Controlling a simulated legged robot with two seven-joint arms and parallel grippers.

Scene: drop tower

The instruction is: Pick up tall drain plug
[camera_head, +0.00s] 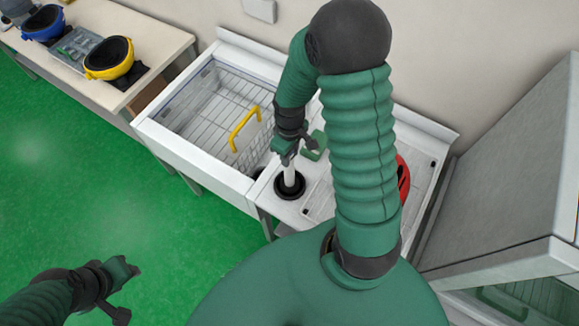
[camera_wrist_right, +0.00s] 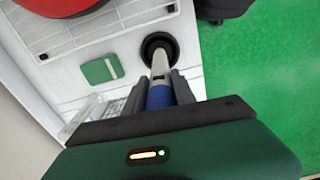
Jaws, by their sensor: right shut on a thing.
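The tall drain plug (camera_head: 289,177) is a pale upright rod with its lower end at a round black ring in the white counter. In the right wrist view the plug (camera_wrist_right: 160,66) has a blue upper part between the fingers, and its lower end meets the black ring. My right gripper (camera_head: 286,150) is above the ring and shut on the plug's upper part; its two dark fingers (camera_wrist_right: 159,88) flank the blue part. My left gripper (camera_head: 125,291) is open and empty over the green floor, at the lower left.
A white basin with a wire basket (camera_head: 207,111) and yellow handle (camera_head: 244,127) lies left of the plug. A green block (camera_head: 314,146) and a red round thing (camera_head: 403,180) are to the right. A table (camera_head: 130,28) holds blue and yellow bowls. A grey cabinet (camera_head: 500,160) stands right.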

